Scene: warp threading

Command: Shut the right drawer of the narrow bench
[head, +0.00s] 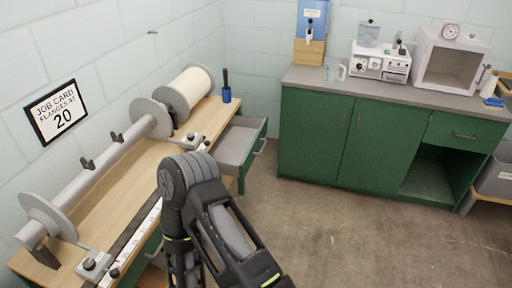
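The narrow bench (100,207) has a wooden top and stands along the left wall. Its right drawer (237,143) is pulled out at the far end, with a green front, a grey inside that looks empty, and a metal handle (260,147) facing the open floor. One of my arms rises from the bottom middle, its dark elbow in front of the bench's near side and apart from the drawer in the picture. Neither gripper shows. My arm hides part of the bench front below and nearer than the open drawer.
A green cabinet (345,138) stands at the back. The brown floor (350,235) between is clear.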

